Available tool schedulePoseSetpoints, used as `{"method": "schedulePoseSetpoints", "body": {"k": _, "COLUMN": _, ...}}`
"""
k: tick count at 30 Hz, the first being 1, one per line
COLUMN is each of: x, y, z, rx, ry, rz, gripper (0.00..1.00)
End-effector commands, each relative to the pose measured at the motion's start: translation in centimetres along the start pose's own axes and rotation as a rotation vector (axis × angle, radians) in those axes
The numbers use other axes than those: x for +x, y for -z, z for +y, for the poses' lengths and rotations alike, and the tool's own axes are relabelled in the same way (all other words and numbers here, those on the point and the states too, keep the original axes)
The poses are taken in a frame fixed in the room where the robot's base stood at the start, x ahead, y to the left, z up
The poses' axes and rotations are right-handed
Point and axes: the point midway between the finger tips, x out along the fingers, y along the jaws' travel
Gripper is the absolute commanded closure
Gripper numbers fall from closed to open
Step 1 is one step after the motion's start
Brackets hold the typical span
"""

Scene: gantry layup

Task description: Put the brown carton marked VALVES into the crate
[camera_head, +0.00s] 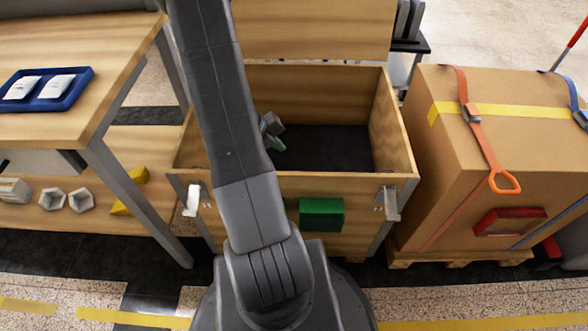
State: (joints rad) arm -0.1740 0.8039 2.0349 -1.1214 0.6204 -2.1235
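The wooden crate (400,150) stands open in the middle of the view, its lid (312,28) raised at the back. The part of its dark floor that I can see is bare. My arm reaches forward over the crate's left part. Part of my gripper (271,126) shows just right of the arm, over the crate's opening. A small greenish piece (276,143) shows at its tip; I cannot tell what it is. The arm hides the rest of the gripper and whatever it may hold. I see no carton with readable VALVES lettering.
A wooden bench (75,50) with a blue tray (88,74) is at left, with small parts on its lower shelf (50,226). A large strapped brown box (450,205) stands on a pallet close right of the crate. Metal latches (388,203) are on the crate's front.

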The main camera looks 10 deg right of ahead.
Motion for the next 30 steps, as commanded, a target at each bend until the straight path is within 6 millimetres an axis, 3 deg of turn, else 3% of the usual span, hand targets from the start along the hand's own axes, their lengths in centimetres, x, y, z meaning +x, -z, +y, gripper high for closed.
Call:
{"method": "schedulePoseSetpoints", "body": {"k": 19, "x": -0.1, "y": -0.1, "z": -0.1, "rx": 0.009, "ry": -0.002, "rz": 0.004, "gripper": 1.0}}
{"method": "schedulePoseSetpoints", "body": {"k": 30, "x": -1.9, "y": -0.2, "z": -1.2, "rx": 0.143, "ry": -0.028, "rz": 0.082, "gripper": 1.0}}
